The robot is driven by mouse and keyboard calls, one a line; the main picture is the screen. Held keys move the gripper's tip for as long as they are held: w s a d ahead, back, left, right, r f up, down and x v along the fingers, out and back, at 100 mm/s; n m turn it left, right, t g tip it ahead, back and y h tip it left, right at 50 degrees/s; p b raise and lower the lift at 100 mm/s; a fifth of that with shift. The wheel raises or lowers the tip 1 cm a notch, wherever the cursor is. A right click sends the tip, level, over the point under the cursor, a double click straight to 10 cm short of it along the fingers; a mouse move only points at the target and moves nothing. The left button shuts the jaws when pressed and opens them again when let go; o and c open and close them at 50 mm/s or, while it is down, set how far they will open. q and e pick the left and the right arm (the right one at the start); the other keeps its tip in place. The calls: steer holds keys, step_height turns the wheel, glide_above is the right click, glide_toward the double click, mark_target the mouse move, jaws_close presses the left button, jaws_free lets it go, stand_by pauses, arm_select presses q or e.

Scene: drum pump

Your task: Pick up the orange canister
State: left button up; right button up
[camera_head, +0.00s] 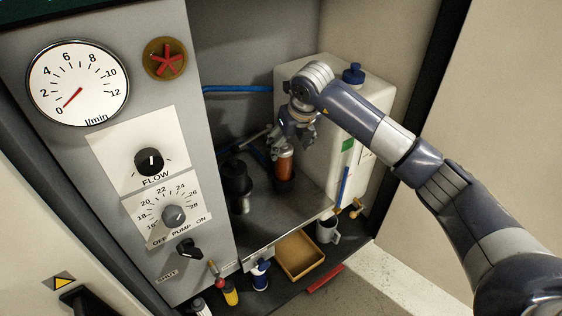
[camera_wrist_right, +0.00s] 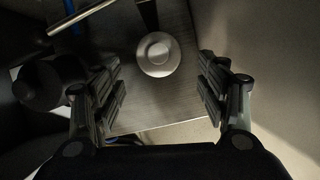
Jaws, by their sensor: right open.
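The orange canister (camera_head: 285,168) stands upright on the metal shelf inside the cabinet, with a dark base at its foot. In the right wrist view I look down on its round silver top (camera_wrist_right: 158,54), which lies ahead of the gap between the fingers. My right gripper (camera_head: 296,138) hangs close above the canister, and its fingers partly cover the canister's top in the head view. In the right wrist view the gripper (camera_wrist_right: 160,88) is open, with nothing between its fingers. My left gripper is not in view.
A white tank (camera_head: 316,110) with a blue cap stands close behind and right of the canister. A dark pump-like part (camera_head: 237,182) stands to its left. Below the metal shelf (camera_head: 268,222) are a tan tray (camera_head: 300,254), a grey mug (camera_head: 327,230) and small bottles.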

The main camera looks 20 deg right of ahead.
mark_target(287, 152)
steer(key=x, duration=0.3)
steer(key=shift+s+f, duration=0.15)
steer(key=shift+f, duration=0.05)
steer(key=b+x, duration=0.1)
steer(key=x, duration=0.4)
steer(key=shift+w+a+f, duration=0.1)
steer(key=shift+w+f, duration=0.1)
steer(key=shift+f, duration=0.1)
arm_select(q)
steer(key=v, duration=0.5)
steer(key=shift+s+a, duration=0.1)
arm_select(e)
steer(key=shift+c, duration=0.6)
steer(key=shift+r, duration=0.1)
steer(key=c, duration=1.4)
